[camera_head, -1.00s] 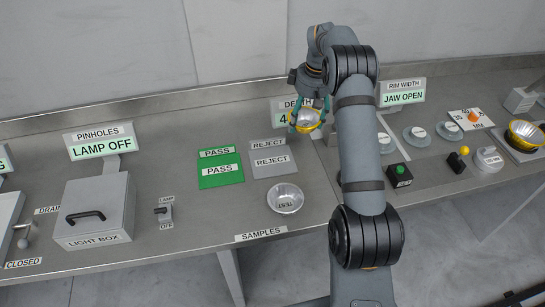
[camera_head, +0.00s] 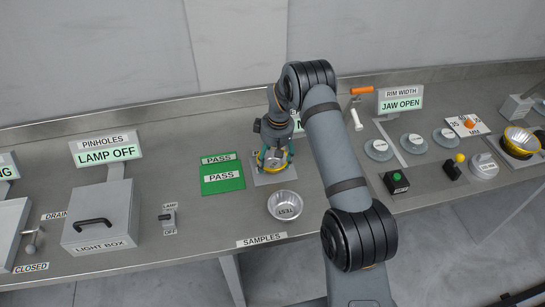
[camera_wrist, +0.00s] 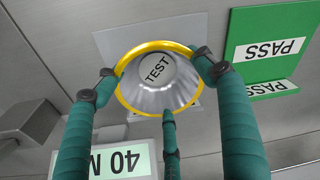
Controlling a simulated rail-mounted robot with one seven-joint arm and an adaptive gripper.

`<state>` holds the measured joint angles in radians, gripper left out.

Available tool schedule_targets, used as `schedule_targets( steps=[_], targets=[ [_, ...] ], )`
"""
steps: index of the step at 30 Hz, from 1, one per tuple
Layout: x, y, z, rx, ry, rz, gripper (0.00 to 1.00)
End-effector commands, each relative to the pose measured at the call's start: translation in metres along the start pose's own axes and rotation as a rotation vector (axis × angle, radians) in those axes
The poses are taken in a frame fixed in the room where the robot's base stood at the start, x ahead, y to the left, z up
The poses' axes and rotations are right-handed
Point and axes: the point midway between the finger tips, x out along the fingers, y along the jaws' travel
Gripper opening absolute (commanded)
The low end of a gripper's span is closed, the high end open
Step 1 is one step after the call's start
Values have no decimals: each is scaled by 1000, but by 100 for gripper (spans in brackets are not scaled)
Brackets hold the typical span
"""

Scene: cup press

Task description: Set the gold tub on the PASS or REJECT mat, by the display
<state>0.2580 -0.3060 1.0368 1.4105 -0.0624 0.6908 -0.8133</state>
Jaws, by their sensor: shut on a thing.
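The gold tub (camera_wrist: 140,92), a silver cup with a gold rim and TEST inside, is in my gripper (camera_wrist: 160,80), whose green fingers are shut around it. The green PASS mat (camera_head: 222,188) is bare, just left. The depth display (camera_head: 298,128) is mostly hidden behind my arm; in the wrist view the display (camera_wrist: 115,165) reads "40 M", the rest covered by a finger.
The light box (camera_head: 100,215) and lamp switch (camera_head: 168,216) are at left. A black box with a green button (camera_head: 396,182) and round discs are at right.

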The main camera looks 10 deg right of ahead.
Motion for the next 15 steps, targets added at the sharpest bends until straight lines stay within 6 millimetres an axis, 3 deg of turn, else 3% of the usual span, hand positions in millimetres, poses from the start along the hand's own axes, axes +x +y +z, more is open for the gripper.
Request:
schedule_targets(
  steps=[14,15],
  targets=[
    [10,0,1,0,2,1,60],
    [8,0,0,-1,2,1,72]
  ],
)
